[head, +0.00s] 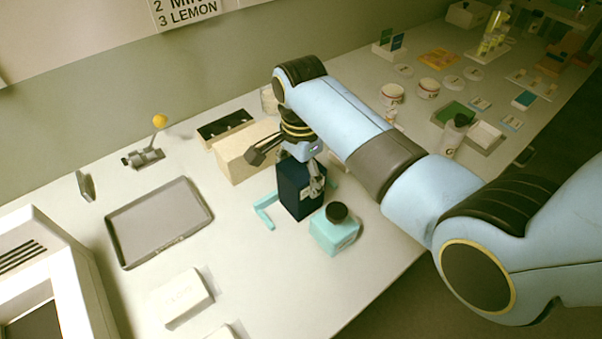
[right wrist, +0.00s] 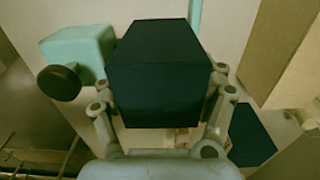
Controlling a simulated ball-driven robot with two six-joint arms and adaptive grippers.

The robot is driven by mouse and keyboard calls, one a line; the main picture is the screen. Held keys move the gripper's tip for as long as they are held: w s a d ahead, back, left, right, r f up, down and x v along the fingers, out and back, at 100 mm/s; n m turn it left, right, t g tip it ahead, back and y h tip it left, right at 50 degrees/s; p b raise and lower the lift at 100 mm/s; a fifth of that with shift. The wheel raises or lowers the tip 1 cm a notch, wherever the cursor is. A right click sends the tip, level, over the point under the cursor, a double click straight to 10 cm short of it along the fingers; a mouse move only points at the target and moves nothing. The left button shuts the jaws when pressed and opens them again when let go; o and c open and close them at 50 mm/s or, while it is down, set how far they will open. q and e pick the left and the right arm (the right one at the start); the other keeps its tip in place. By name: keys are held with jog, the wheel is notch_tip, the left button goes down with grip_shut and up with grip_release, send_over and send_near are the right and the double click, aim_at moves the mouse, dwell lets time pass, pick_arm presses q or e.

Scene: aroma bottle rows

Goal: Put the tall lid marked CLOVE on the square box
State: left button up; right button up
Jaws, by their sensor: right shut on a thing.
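A tall dark navy block (head: 296,192), which looks like the tall lid, stands upright in the head view; I cannot read any marking on it. My right gripper (head: 313,178) is shut on it from above. In the right wrist view the block (right wrist: 158,75) fills the space between the fingers (right wrist: 165,112). Thin teal brackets (head: 263,212) lie on the table on both sides of it. A separate dark square-edged thing (right wrist: 250,135) shows at lower right in the right wrist view; I cannot tell whether it is the square box. My left gripper is out of view.
A teal bottle with a black cap (head: 335,230) stands close in front of the block. A cream box (head: 245,152) stands close behind. The table between the tray and the brackets is clear.

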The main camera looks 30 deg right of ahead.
jog(key=shift+f, duration=0.35)
dwell(0.3)
jog(key=o, duration=1.3)
jog(key=shift+c, duration=0.2)
jog(key=shift+r, duration=0.1)
jog(key=shift+r+p, duration=1.15)
jog(key=shift+r, duration=3.3)
jog(key=shift+f, duration=0.1)
